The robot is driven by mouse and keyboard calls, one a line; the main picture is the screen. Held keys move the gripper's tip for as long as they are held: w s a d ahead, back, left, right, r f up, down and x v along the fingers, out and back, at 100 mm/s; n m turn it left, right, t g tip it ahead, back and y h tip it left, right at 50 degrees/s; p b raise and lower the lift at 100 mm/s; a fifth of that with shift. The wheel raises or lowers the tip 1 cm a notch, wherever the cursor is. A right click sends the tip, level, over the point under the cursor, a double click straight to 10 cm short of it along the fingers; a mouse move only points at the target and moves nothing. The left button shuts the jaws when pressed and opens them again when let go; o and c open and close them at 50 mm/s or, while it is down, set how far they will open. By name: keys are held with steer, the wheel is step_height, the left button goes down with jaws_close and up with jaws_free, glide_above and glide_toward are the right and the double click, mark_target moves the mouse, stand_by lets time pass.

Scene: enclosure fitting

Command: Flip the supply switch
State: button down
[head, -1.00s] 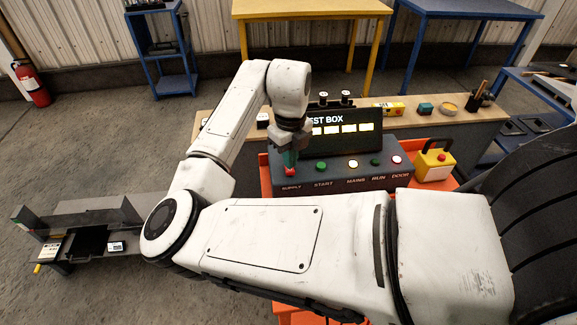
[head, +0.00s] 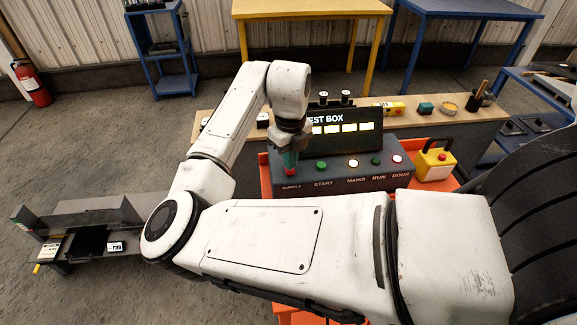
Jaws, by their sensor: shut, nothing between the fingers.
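The test box (head: 330,177) is a dark grey console with a lit upright panel (head: 340,129) lettered "TEST BOX", its first letter hidden by my arm. The supply switch (head: 291,171) is the red part above the "SUPPLY" label at the left end of the console. My gripper (head: 290,163) points down over it, shut with nothing between its fingers, its tips at or just above the red part. The fingers hide much of the switch, so its lever position and any contact are unclear.
Right of the switch are a green START button (head: 321,163), a pale MAINS lamp (head: 353,163), a green RUN lamp (head: 376,161) and a whitish DOOR lamp (head: 397,159). A yellow box with a red button (head: 436,165) stands to the right. A wooden bench (head: 220,115) runs behind.

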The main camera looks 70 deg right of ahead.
steer(key=shift+f+b, duration=0.4)
steer(key=shift+f, duration=0.25)
steer(key=shift+r, duration=0.1)
steer(key=shift+r+p, duration=2.7)
steer(key=shift+r, duration=0.8)
